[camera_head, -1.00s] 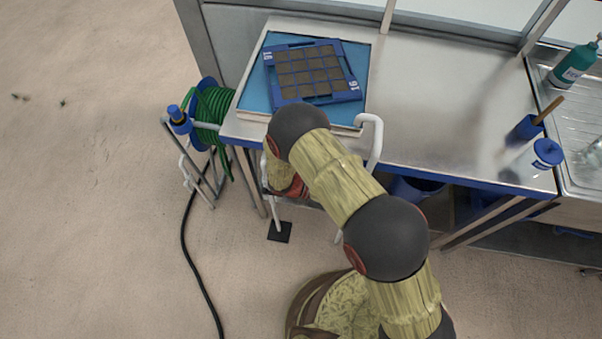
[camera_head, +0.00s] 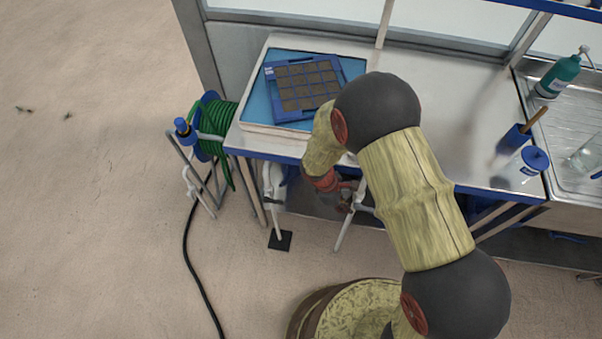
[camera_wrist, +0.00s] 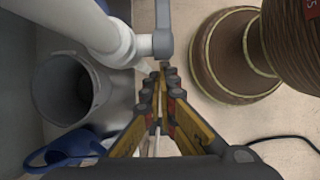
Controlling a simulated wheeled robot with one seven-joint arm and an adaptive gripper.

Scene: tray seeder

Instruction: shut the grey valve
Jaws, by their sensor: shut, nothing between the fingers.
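The grey valve (camera_wrist: 162,42) shows in the wrist view as a grey lever on a collar, joined to a thick white pipe (camera_wrist: 85,22). The lever runs up the picture from the collar. My gripper (camera_wrist: 163,70) is shut and empty, its fingertips just below the collar end of the lever; I cannot tell if they touch it. In the head view my gripper (camera_head: 345,200) is low in front of the bench beside the white pipework (camera_head: 364,196), partly hidden by my arm. The valve is too small there to make out clearly.
The bench (camera_head: 455,110) carries a blue seed tray (camera_head: 268,88). A green hose reel (camera_head: 217,118) stands left of the bench. The floor on the left is mostly clear.

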